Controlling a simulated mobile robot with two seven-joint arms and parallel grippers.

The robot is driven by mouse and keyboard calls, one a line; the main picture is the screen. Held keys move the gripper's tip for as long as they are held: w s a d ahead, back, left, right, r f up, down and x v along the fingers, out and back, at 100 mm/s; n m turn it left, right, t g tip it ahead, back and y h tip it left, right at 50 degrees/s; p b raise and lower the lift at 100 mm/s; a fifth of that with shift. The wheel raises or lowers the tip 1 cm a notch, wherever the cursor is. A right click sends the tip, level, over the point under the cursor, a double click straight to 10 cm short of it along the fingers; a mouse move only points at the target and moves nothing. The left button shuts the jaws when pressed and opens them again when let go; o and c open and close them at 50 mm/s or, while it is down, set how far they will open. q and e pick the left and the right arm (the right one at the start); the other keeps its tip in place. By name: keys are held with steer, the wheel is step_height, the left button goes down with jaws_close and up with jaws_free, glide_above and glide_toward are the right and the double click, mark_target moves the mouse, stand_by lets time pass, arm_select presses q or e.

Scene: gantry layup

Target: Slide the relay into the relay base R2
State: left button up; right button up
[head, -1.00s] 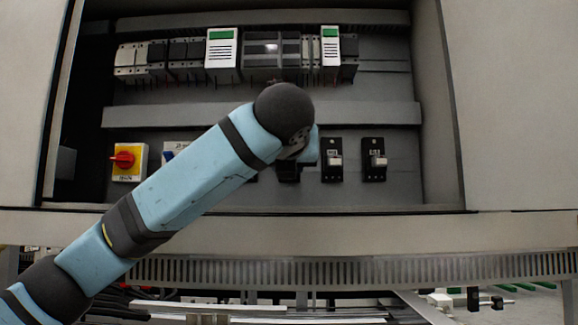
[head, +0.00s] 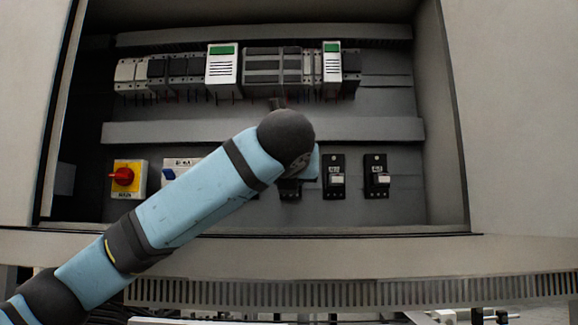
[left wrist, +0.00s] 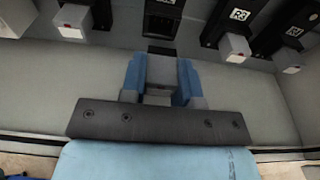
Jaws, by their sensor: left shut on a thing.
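My left gripper (left wrist: 160,82) is shut on the relay (left wrist: 160,68), a small grey block between its blue fingers in the left wrist view. Relay base R2 (left wrist: 164,18) is the black socket straight ahead of the fingers, cut by the top edge, with no relay showing in it. The held relay is apart from it. My right gripper is not in view.
Base R3 (left wrist: 240,14), with a grey relay (left wrist: 235,47), and another filled base (left wrist: 293,31) stand to the right. A further relay (left wrist: 72,20) sits to the left. A red-yellow rotary switch (head: 123,175) is at the far left. A grey duct (head: 370,130) runs above the bases.

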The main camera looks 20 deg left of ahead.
arm_select(q)
steer(key=p+x, duration=0.1)
steer(key=x, duration=0.1)
steer(key=shift+w+a+r, duration=0.1)
steer(key=shift+w+r, duration=0.05)
steer(key=shift+w, duration=0.5)
steer(key=shift+a, duration=0.1)
steer(key=shift+p, duration=0.35)
steer(key=shift+p, duration=0.9)
stand_by(0.9)
steer(key=shift+x, duration=0.95)
steer(key=o, duration=1)
